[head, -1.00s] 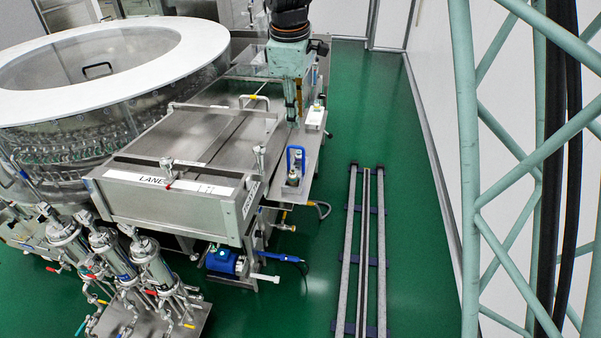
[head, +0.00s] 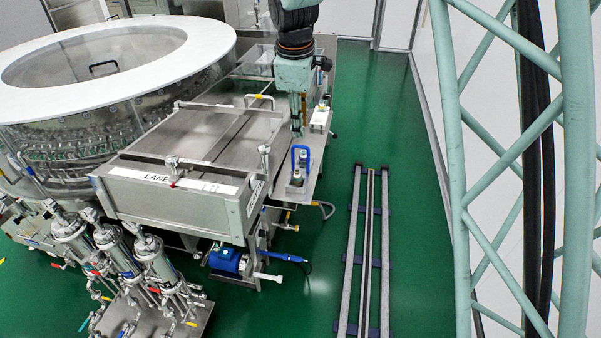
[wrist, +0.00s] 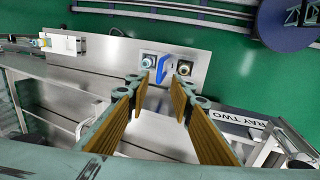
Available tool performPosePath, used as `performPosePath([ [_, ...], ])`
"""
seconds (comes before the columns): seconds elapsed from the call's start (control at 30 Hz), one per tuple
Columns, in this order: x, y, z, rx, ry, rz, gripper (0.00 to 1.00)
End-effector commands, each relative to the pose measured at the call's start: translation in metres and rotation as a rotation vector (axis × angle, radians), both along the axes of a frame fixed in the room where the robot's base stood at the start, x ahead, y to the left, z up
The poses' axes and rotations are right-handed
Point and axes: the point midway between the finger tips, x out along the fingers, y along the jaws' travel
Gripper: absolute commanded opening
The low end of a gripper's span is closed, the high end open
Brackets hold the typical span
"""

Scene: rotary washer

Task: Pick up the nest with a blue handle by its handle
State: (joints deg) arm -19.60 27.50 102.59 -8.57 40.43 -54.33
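The nest with a blue handle (head: 300,151) stands on the narrow metal side shelf at the right of the washer lane. The handle is an upright blue loop. In the wrist view, the blue handle (wrist: 163,66) lies beyond the fingertips and between them, with round pale-and-dark fittings on either side. My gripper (wrist: 162,84) is open, with its two brown-padded fingers apart and nothing between them. In the head view, my gripper (head: 298,128) points down just behind the handle. Whether it touches the handle cannot be told from that view.
A white box (head: 320,117) sits on the same shelf behind the handle; it also shows in the wrist view (wrist: 64,44). The lane's metal cover (head: 200,135) is left of the shelf. Floor rails (head: 363,250) run along the green floor at right.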

Motion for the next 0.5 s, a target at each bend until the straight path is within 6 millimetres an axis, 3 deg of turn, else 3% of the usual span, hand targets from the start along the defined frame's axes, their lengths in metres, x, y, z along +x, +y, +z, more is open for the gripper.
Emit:
performPosePath([
  [0.2, 0.005, -0.001, -0.029, -0.001, 0.002, 0.0, 0.21],
  [0.5, 0.009, -0.002, -0.048, 0.0, 0.001, 0.0, 0.21],
])
